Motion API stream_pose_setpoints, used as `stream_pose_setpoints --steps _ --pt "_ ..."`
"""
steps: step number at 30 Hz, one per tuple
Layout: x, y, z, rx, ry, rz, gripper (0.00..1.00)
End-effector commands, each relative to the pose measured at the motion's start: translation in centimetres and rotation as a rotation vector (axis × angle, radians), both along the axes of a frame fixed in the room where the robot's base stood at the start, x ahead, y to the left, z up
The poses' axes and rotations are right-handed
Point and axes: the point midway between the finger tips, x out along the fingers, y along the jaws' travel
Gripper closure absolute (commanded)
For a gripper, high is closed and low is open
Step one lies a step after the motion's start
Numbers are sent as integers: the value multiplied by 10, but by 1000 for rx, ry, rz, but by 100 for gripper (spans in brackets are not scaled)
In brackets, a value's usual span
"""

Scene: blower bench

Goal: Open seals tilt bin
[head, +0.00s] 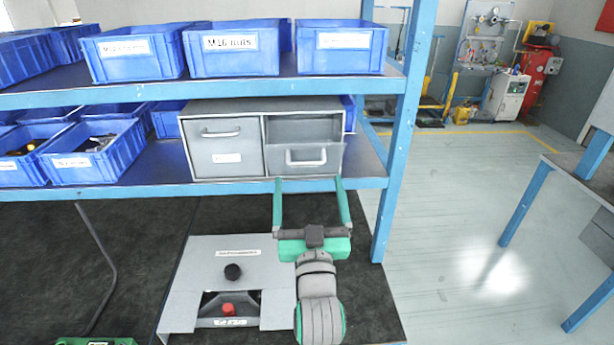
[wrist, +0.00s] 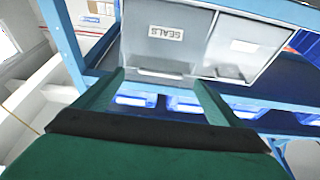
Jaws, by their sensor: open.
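The grey cabinet (head: 265,103) on the middle shelf has two tilt bins side by side. The right one is the seals bin (head: 295,160). Its front leans outward with its top edge lowered, leaving a gap above it. Its "SEALS" label (wrist: 165,32) shows upside down in the wrist view, with its handle (wrist: 160,73) near the fingertips. The left bin (head: 225,150) is shut, with its handle near the top. My gripper (head: 312,181) is open and empty, its fingers just in front of and below the seals bin. I cannot tell whether they touch it.
Blue bins (head: 232,50) stand on the upper shelf, and more (head: 97,165) stand left of the cabinet. A blue post (head: 403,130) rises right of the cabinet. A grey panel with black and red knobs (head: 215,260) lies below, left of my arm. Open floor (head: 460,190) is at right.

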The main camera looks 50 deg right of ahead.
Motion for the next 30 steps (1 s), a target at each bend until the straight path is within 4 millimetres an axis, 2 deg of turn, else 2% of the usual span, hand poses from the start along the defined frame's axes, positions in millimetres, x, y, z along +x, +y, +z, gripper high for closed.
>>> stream_pose_setpoints --steps 6,12,30 --pt "-23 23 -13 2 3 0 10" --pt "-35 36 -19 2 2 0 10" --pt "-38 40 -21 2 1 1 10"
